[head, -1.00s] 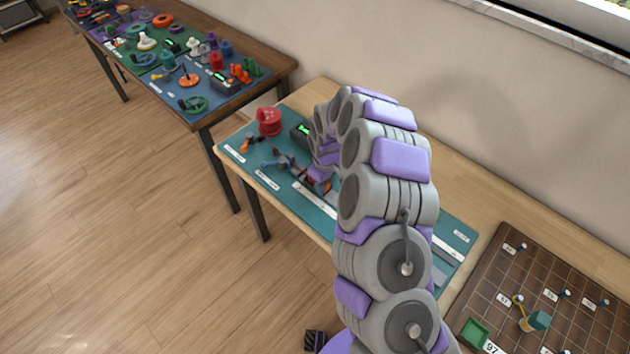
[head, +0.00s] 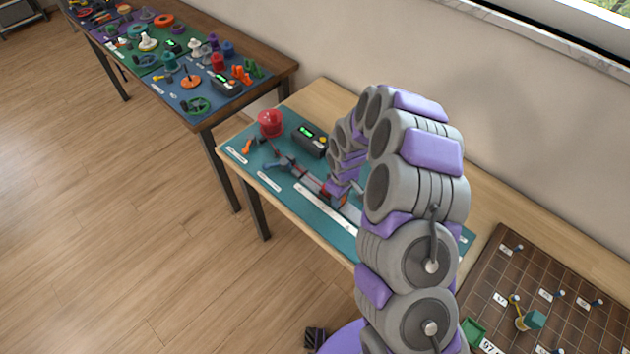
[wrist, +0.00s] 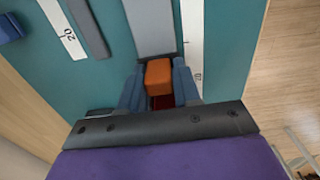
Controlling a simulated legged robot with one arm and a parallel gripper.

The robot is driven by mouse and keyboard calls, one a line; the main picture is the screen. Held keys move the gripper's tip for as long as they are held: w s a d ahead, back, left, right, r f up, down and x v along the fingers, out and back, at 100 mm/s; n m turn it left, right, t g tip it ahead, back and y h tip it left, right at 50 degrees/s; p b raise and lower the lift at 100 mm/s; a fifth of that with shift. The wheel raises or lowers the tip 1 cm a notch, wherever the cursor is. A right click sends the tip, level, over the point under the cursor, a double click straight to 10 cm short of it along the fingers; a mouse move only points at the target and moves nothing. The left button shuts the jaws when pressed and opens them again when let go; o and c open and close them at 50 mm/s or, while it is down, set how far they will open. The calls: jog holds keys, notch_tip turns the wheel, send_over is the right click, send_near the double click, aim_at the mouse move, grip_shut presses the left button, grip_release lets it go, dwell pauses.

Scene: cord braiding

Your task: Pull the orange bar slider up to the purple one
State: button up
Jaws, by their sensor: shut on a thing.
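The orange slider block (wrist: 158,76) sits at the end of a grey rail (wrist: 151,25) in the wrist view. My gripper (wrist: 158,85) is shut on it, with one blue-grey finger on each side. A dark red part shows just below the block, between the fingers. In the head view my gripper (head: 338,192) is low over the teal board, and my arm hides much of the board to its right. I cannot make out a purple slider in either view; the purple in the head view here is on my own arm.
The teal board (head: 290,196) carries a red dome (head: 270,123), a dark box with a green display (head: 310,140) and white scale strips. A brown gridded board (head: 487,270) lies to the right. Another table (head: 285,66) with several coloured parts stands behind left.

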jog(key=shift+s+d+f, duration=0.1)
jog(key=shift+s+d, duration=1.3)
jog(key=shift+d, duration=0.35)
jog(key=shift+s+d, duration=1.4)
jog(key=shift+d, duration=0.3)
jog(key=shift+s+d+f, duration=0.1)
jog(key=shift+s+d, duration=1.3)
jog(key=shift+d, duration=0.35)
jog(key=shift+r, duration=0.1)
jog(key=o, duration=0.9)
jog(key=shift+w+r+p, duration=0.2)
jog(key=shift+r+p, duration=1.7)
jog(key=shift+r, duration=1.7)
